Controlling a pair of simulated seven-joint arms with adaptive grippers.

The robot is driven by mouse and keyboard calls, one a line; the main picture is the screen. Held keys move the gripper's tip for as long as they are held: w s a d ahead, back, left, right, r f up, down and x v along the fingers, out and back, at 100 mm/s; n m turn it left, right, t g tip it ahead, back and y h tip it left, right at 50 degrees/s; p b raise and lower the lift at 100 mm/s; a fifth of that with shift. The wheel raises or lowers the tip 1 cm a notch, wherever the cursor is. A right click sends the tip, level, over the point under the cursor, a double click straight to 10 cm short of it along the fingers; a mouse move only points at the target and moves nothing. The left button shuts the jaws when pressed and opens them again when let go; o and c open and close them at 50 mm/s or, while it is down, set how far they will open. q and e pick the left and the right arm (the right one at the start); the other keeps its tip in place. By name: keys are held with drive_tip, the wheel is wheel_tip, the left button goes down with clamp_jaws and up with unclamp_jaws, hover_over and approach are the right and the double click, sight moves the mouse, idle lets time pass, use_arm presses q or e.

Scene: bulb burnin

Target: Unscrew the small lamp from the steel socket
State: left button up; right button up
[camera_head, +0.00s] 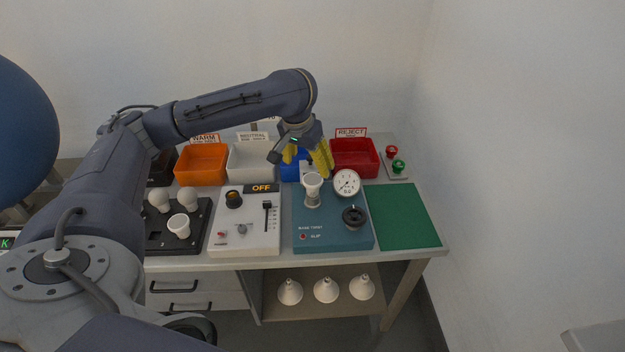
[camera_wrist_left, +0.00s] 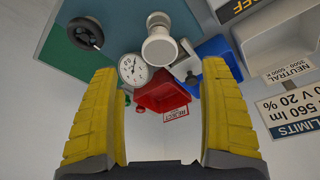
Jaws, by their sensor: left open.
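A small white lamp (camera_head: 312,181) stands upright on the teal twist fixture (camera_head: 331,233), its flat wide face up. Its lower end meets a pale holder there; I cannot make out the steel socket clearly. The lamp also shows in the left wrist view (camera_wrist_left: 159,49), beyond and between the fingers. My left gripper (camera_head: 311,164) has yellow fingers and is open, just above and behind the lamp in the head view. In the left wrist view the gripper (camera_wrist_left: 156,75) has nothing between its fingers. My right gripper is not in view.
A gauge (camera_head: 346,183) and black knob (camera_head: 354,217) are close beside the lamp. Orange (camera_head: 201,178), grey (camera_head: 251,177), blue and red (camera_head: 355,175) bins line the back. A control box (camera_head: 245,238) and black lamp tray (camera_head: 200,239) stand left. The green mat (camera_head: 403,216) is clear.

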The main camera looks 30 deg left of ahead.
sight(313, 179)
use_arm(q)
drive_tip(key=x, duration=0.9)
drive_tip(key=shift+r, duration=0.1)
drive_tip(key=c, duration=1.4)
drive_tip(key=n, duration=0.3)
drive_tip(key=shift+y, duration=0.4)
drive_tip(key=n+y, duration=0.1)
drive_tip(key=n, duration=0.3)
drive_tip(key=shift+n+g, duration=0.3)
drive_tip(key=shift+g, duration=0.1)
drive_tip(key=n+g, duration=0.1)
drive_tip(key=n, duration=0.3)
drive_tip(key=shift+r+n+y, duration=0.1)
drive_tip(key=shift+n+y, duration=0.2)
drive_tip(key=shift+y, duration=0.1)
drive_tip(key=shift+n+g, duration=0.3)
drive_tip(key=shift+n, duration=1.1)
